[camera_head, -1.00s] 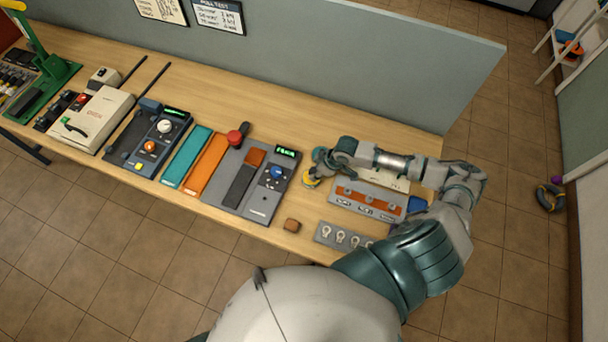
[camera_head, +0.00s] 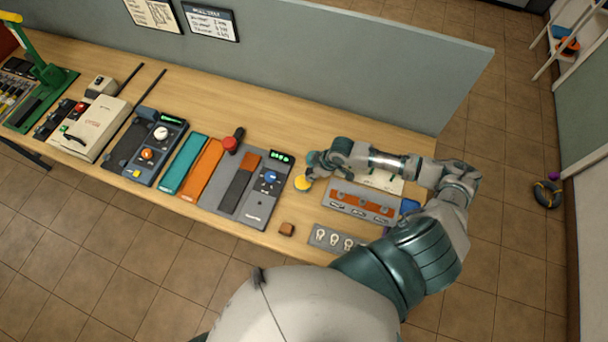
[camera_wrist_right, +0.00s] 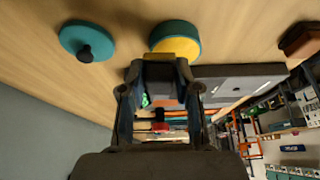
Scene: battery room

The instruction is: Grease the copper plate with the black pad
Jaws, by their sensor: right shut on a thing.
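My right gripper (camera_head: 312,168) reaches in from the right, just beside a round teal tin with yellow contents (camera_head: 303,183). In the wrist view its fingertips (camera_wrist_right: 160,70) are shut on a small dark block, seemingly the black pad (camera_wrist_right: 160,62), whose end overlaps the edge of the tin (camera_wrist_right: 177,42). I cannot tell whether they touch. A brown-orange copper-coloured plate (camera_head: 251,161) lies on a grey tester panel (camera_head: 258,208), above a dark strip (camera_head: 237,188). My left gripper is out of view.
A teal lid with a black knob (camera_wrist_right: 88,42) lies beside the tin. A small brown block (camera_head: 287,229) sits near the front edge. A grey rack with an orange strip (camera_head: 340,190) is under my right arm. Teal (camera_head: 184,165) and orange strips (camera_head: 203,168) lie left of the tester.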

